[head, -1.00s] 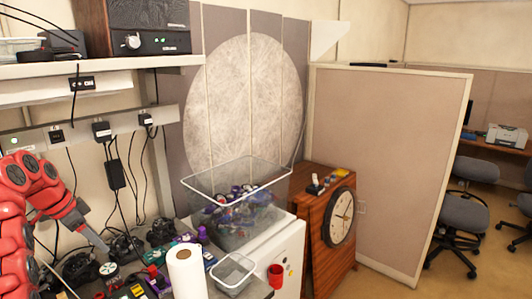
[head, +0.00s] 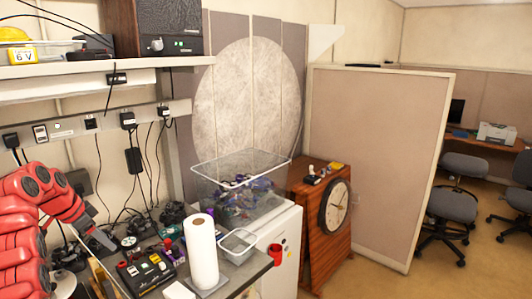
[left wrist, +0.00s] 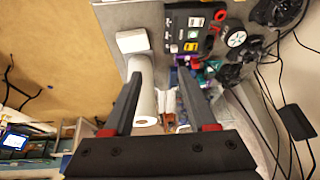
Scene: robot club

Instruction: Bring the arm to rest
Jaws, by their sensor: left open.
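My left arm (head: 32,208) is red and comes in from the left edge in the head view, bent over the workbench. Its left gripper (head: 103,239) points down and right above the bench's back part, near the dark game controllers. In the left wrist view the left gripper (left wrist: 159,74) has its two dark fingers apart, with nothing held between them. A white paper towel roll (left wrist: 143,90) shows behind the fingers, lower down on the bench. My right gripper is in neither view.
A shelf (head: 100,66) and hanging cables are above. Open floor lies right.

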